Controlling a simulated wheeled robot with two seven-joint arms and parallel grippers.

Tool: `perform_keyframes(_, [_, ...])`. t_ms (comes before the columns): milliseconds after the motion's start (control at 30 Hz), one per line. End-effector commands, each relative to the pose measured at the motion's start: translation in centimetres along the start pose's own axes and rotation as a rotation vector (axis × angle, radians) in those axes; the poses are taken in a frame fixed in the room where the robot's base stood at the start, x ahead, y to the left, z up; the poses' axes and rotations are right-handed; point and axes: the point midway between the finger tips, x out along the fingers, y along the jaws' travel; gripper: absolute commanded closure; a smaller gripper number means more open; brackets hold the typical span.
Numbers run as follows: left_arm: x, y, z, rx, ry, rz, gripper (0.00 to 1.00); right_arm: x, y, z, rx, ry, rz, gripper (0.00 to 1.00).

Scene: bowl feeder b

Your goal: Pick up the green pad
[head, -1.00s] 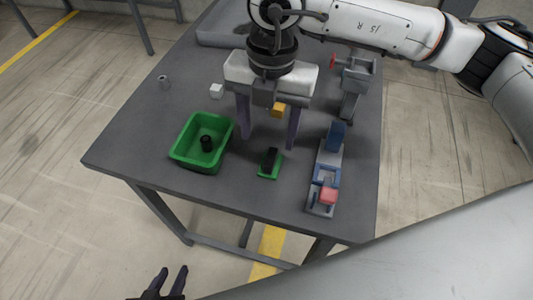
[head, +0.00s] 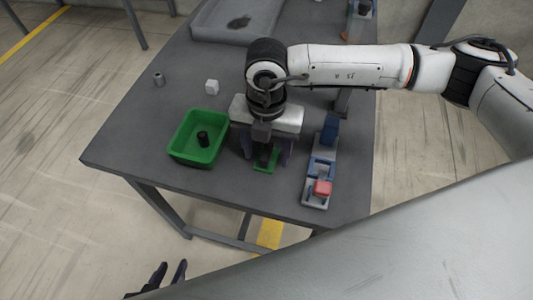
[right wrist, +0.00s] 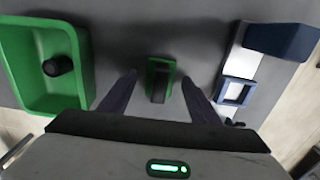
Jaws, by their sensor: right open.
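The green pad (head: 265,167) lies on the grey table with a black block on it. In the right wrist view the green pad (right wrist: 152,66) shows between the two fingers, with the black part (right wrist: 159,85) on its near side. My right gripper (head: 266,156) is open over the pad, with one finger on each side and gaps to both. Its hand hides part of the pad in the head view. My left gripper (head: 170,274) is at the bottom edge, off the table, with its two fingers apart and nothing between them.
A green bin (head: 189,153) with a black cylinder (head: 203,139) in it stands left of the pad. A grey and blue fixture (head: 321,170) with a red block (head: 323,187) stands to the right. A white cube (head: 212,87) and a small grey cylinder (head: 159,79) are farther back.

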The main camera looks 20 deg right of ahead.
Motion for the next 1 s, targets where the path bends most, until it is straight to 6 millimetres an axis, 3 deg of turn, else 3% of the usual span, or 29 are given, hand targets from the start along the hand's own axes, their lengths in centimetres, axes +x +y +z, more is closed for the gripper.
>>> perform_keyframes(100, [0.0, 0.0, 0.0, 0.0, 0.0, 0.0, 0.69, 0.0, 0.0, 0.0, 0.0, 0.0, 0.0, 0.43])
perform_keyframes(333, [0.0, 0.0, 0.0, 0.0, 0.0, 0.0, 0.69, 0.0, 0.0, 0.0, 0.0, 0.0, 0.0, 0.82])
perform_keyframes(400, [0.0, 0.0, 0.0, 0.0, 0.0, 0.0, 0.69, -0.1, 0.0, 0.0, 0.0, 0.0, 0.001, 0.89])
perform_keyframes(667, [0.1, 0.0, 0.0, 0.0, 0.001, 0.0, 0.69, -0.5, 0.1, 0.0, 0.0, -0.001, 0.002, 0.89])
perform_keyframes(1000, [0.6, -0.1, 0.5, 0.0, 0.001, 0.0, 0.69, -6.6, 0.1, 0.1, 0.0, -0.003, 0.005, 0.89])
